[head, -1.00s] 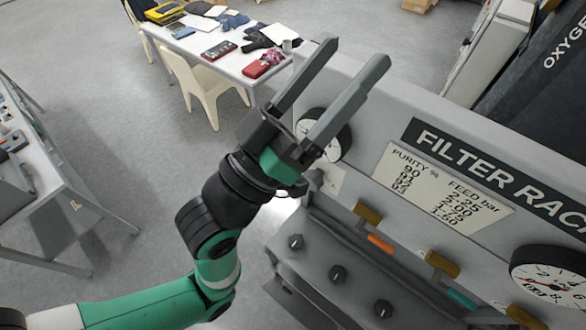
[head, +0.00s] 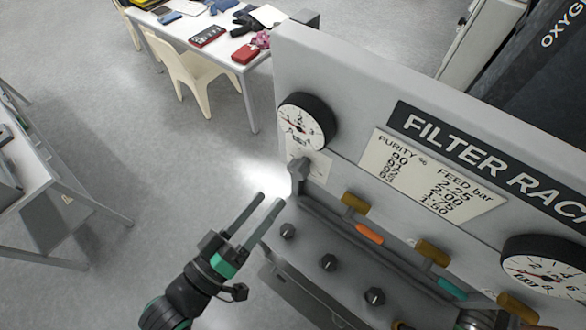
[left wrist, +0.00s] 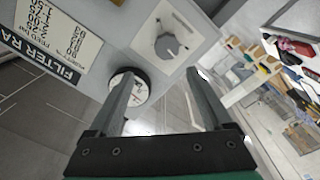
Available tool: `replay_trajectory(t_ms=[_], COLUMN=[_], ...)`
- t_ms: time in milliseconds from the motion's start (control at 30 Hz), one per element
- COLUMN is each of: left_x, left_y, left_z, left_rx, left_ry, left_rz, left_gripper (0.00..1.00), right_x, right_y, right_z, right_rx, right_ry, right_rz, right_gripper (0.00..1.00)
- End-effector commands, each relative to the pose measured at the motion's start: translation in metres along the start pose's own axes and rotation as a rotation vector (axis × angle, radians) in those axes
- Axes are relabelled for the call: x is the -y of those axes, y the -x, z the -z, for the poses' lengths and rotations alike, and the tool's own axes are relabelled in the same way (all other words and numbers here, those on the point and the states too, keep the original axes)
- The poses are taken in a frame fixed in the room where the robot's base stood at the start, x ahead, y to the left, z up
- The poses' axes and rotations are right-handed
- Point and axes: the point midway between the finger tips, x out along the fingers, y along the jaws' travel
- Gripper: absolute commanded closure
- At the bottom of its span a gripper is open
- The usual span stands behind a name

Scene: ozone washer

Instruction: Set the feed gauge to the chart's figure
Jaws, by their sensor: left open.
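A round black-rimmed gauge (head: 306,122) with a white face and red needle is on the left of the grey panel; its reading is too small to tell. It also shows in the left wrist view (left wrist: 128,90), partly behind a finger. Below it a grey knob (head: 298,171) stands out from a pale plate (head: 320,163); in the left wrist view the knob (left wrist: 168,46) lies ahead of the fingertips. The chart (head: 428,178) lists purity % against feed bar, from 2.25 down to 1.50. My left gripper (head: 271,198) is open and empty, below and left of the knob.
A second gauge (head: 545,268) is at the panel's right. A cluttered white table (head: 215,45) and a chair (head: 205,80) stand behind.

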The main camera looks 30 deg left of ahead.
Motion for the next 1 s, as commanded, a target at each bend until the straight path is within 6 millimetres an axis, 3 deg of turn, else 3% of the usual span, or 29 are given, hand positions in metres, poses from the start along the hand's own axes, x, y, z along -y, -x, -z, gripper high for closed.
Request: replay_trajectory(t_ms=[167,367,500,800,1000], left_x=[0.010,0.012,0.012,0.011,0.012], left_y=[0.011,0.001,-0.020,-0.086,-0.104], left_z=[-0.013,-0.015,-0.016,-0.014,-0.015], left_rx=[0.033,0.030,0.027,0.031,0.031], left_ry=[0.022,0.020,0.021,0.020,0.019], left_rz=[0.027,0.023,0.020,0.025,0.025], left_gripper=[0.16,0.16,0.16,0.16,0.16], right_x=[0.000,0.000,0.000,0.000,0.000], right_y=[0.001,0.006,0.016,0.003,0.002], right_z=[-0.001,-0.006,-0.015,-0.003,-0.002], right_rx=[0.000,0.000,0.000,0.000,0.000], right_ry=[0.000,0.000,0.000,0.000,0.000], right_rz=[0.000,0.000,0.000,0.000,0.000], right_gripper=[0.00,0.00,0.00,0.00,0.00])
